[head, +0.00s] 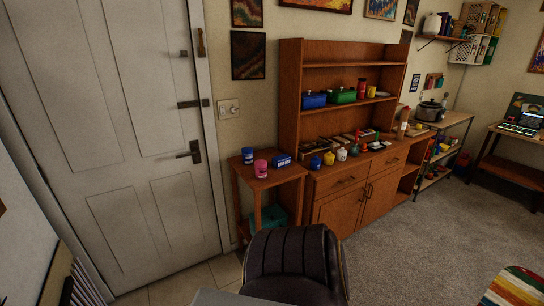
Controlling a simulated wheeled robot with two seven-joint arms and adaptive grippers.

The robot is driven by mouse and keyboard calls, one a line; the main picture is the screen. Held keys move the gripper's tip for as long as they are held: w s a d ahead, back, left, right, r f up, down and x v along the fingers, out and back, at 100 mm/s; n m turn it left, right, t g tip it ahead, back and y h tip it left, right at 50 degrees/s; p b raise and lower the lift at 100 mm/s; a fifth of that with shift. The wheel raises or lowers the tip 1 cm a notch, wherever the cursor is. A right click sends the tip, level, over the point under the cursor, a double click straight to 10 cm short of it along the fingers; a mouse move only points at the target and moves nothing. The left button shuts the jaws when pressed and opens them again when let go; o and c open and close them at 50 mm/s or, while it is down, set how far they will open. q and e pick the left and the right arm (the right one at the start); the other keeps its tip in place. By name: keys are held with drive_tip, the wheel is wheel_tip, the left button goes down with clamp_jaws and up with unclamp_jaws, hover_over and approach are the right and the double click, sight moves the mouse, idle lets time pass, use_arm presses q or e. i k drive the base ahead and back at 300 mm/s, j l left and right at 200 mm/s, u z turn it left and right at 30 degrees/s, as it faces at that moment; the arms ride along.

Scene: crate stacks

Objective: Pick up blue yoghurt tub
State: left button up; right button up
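A small blue tub (247,155) stands upright on the wooden side table (270,180), near its back left corner. A pink tub (261,168) of similar shape stands just in front of it. Another small blue container (316,162) stands at the front left of the wooden cabinet's counter. At this distance I cannot read labels, so I cannot tell which blue one is the yoghurt tub. Neither of my grippers is in view.
A blue box (281,161) lies on the side table's right. The wooden cabinet (344,205) has a yellow pot (328,158) and a white pot (341,154) on its counter. A dark chair (293,262) stands in front of the side table. Open carpet (430,240) lies to the right.

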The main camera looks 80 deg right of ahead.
sight(247, 152)
drive_tip(key=z, duration=2.4)
